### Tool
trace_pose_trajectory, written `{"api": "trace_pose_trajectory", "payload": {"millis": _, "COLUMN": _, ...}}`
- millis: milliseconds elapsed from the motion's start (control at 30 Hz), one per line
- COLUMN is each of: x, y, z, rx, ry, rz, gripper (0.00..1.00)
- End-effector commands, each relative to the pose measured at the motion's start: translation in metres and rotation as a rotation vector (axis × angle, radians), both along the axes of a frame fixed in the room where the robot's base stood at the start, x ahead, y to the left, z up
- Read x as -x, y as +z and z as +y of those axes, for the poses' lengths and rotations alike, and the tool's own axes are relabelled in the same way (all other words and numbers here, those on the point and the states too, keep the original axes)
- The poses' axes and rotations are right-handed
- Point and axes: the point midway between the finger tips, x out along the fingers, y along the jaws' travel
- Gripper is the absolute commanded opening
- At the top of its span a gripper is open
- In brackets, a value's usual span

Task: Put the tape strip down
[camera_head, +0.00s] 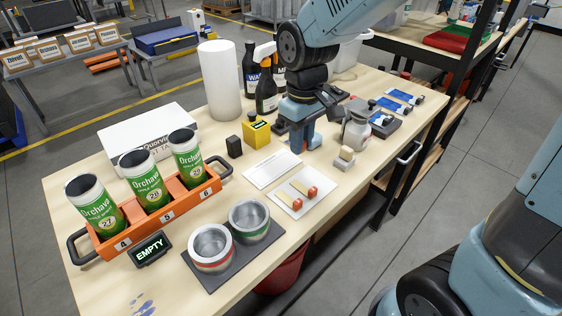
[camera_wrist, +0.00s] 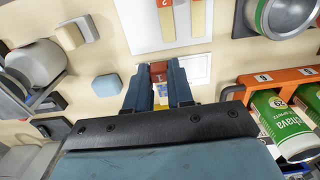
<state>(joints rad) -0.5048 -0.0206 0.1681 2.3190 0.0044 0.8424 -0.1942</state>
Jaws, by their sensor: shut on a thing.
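My gripper (camera_wrist: 158,86) is shut on the red tab (camera_wrist: 159,70) of a tape strip, with the tab showing between the two blue fingertips. The rest of that strip is mostly hidden by the fingers. In the head view my gripper (camera_head: 298,140) hangs over the table, behind the white cards; the held tab cannot be made out there. A white card (camera_head: 283,203) bears two pale tape strips with red tabs (camera_head: 302,191). The card (camera_wrist: 140,30) is just beyond my fingertips in the wrist view.
A yellow box (camera_head: 256,134) and a black block (camera_head: 234,147) stand left of my gripper. A bottle (camera_head: 356,133) and a sponge-topped block (camera_head: 344,158) stand right. Two open cans (camera_head: 211,247) and an orange rack (camera_head: 188,204) of green cans stand nearer. Spray bottles (camera_head: 266,92) stand behind.

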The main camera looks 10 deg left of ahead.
Motion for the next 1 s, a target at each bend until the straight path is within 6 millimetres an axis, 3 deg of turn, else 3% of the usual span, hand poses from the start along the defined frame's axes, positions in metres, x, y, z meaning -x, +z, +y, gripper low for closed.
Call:
{"api": "trace_pose_trajectory", "payload": {"millis": 400, "x": -0.016, "y": -0.049, "z": 0.041, "rx": 0.002, "ry": 0.003, "rz": 0.003, "gripper": 0.0}}
{"api": "trace_pose_trajectory", "payload": {"millis": 733, "x": -0.02, "y": -0.063, "z": 0.051, "rx": 0.002, "ry": 0.002, "rz": 0.003, "gripper": 0.0}}
{"api": "trace_pose_trajectory", "payload": {"millis": 1000, "x": -0.02, "y": -0.092, "z": 0.051, "rx": 0.001, "ry": 0.003, "rz": 0.001, "gripper": 0.0}}
